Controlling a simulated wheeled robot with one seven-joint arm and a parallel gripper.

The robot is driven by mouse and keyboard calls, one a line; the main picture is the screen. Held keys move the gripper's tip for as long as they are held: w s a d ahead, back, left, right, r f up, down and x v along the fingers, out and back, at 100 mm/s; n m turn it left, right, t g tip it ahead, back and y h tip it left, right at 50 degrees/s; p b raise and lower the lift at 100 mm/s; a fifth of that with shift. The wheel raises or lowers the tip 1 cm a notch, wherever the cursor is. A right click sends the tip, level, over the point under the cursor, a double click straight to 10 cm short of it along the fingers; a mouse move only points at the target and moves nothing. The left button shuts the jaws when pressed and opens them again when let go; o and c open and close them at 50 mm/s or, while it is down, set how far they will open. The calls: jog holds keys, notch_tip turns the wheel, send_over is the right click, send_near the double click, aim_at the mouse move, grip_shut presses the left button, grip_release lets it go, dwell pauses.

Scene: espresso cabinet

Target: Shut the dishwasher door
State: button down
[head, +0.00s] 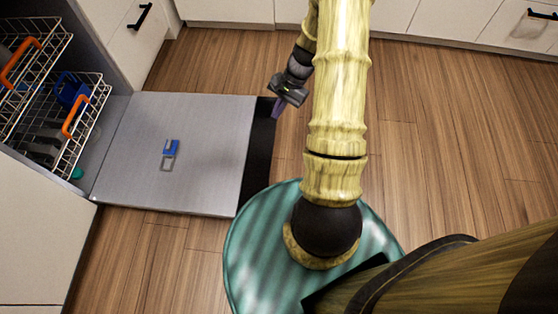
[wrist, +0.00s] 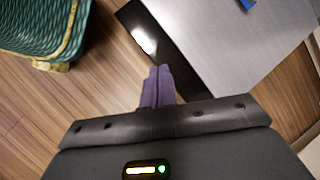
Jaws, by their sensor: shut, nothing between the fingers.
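The dishwasher door (head: 205,165) lies open and flat, low over the floor, at the left of the head view. Its grey inner face carries a small blue-and-grey fitting, and its outer edge is dark. The door also fills the upper right of the wrist view (wrist: 220,45). My gripper (head: 277,108) is at the far end of the door's dark outer edge. Its purple fingers (wrist: 158,85) are shut and empty, pointing toward that edge in the wrist view. I cannot tell whether they touch it.
Two wire racks with orange handles, an upper one (head: 30,65) and a lower one (head: 85,105), sit inside the dishwasher. White cabinets line the left and back. Wooden floor (head: 450,140) is clear on the right. My round green base stands close to the door's near outer corner.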

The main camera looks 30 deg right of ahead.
jog(key=d+f+m+t+y+b, duration=0.2)
jog(key=d+f+m+t+b, duration=0.1)
jog(key=f, duration=0.9)
jog(key=d+f+m+t+y+b, duration=0.1)
jog(key=d+f+m+t+b, duration=0.2)
jog(key=f+b, duration=0.4)
jog(key=d+f+m+t+y+b, duration=0.2)
jog(key=d+f+m+b, duration=0.2)
jog(key=f, duration=1.5)
jog(key=m+b, duration=0.2)
jog(key=m, duration=0.1)
jog(key=shift+s+d+f+t+y, duration=0.15)
jog(key=shift+s+d+t+y, duration=0.15)
jog(key=shift+s+t, duration=0.1)
jog(key=b+x, duration=0.2)
jog(key=x, duration=0.3)
jog(key=b+x, duration=0.3)
jog(key=x, duration=0.2)
jog(key=shift+a+f, duration=0.2)
jog(key=shift+f, duration=0.1)
jog(key=shift+r+b, duration=0.9)
jog(key=shift+r, duration=1.45)
jog(key=shift+d+r, duration=0.1)
